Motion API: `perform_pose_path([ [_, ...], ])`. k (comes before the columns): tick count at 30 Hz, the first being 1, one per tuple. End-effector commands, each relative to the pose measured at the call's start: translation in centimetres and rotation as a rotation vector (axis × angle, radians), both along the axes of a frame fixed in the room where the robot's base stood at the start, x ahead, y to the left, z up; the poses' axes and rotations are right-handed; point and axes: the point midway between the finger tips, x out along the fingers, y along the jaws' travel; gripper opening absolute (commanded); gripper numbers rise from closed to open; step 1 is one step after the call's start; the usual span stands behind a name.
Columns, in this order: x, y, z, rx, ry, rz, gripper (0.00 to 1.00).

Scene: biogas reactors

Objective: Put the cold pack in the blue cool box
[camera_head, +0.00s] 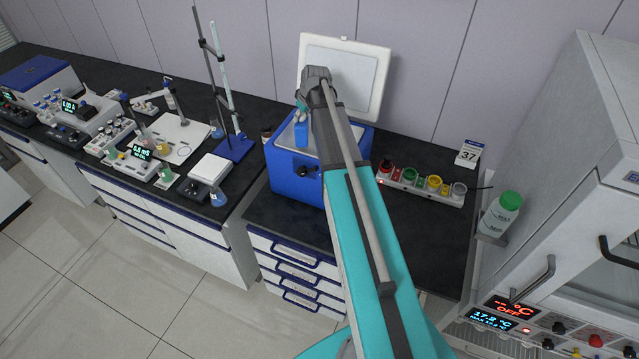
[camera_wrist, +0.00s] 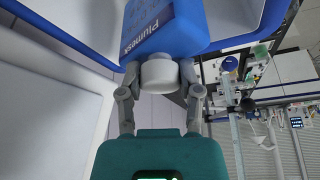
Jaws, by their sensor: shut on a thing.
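The blue cool box (camera_head: 295,186) stands on the dark bench with its white lid (camera_head: 372,78) tipped open at the back. My gripper (camera_head: 302,112) is over the box opening and is partly hidden by my arm. The cold pack (camera_head: 301,134) is blue and hangs below my gripper, at or just inside the opening. In the wrist view my gripper (camera_wrist: 160,84) is shut on the white cap of the cold pack (camera_wrist: 165,28), which bears white lettering. The cool box's rim (camera_wrist: 272,22) shows beside it. I cannot tell whether the pack touches the box floor.
A green-capped bottle (camera_head: 501,213) is by the cabinet at the right.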

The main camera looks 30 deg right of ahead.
Motion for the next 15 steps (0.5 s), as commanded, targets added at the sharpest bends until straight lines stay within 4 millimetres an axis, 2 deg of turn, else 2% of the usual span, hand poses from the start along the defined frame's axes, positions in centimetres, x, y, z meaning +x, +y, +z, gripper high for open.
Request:
perform_pose_path([
  [1, 0.0, 0.0, -1.7, 0.0, -0.001, 0.0, 0.0],
  [6, 0.0, 0.0, -3.9, 0.0, -0.001, 0.0, 0.0],
  [15, 0.0, 0.0, -5.6, 0.0, -0.001, 0.0, 0.0],
])
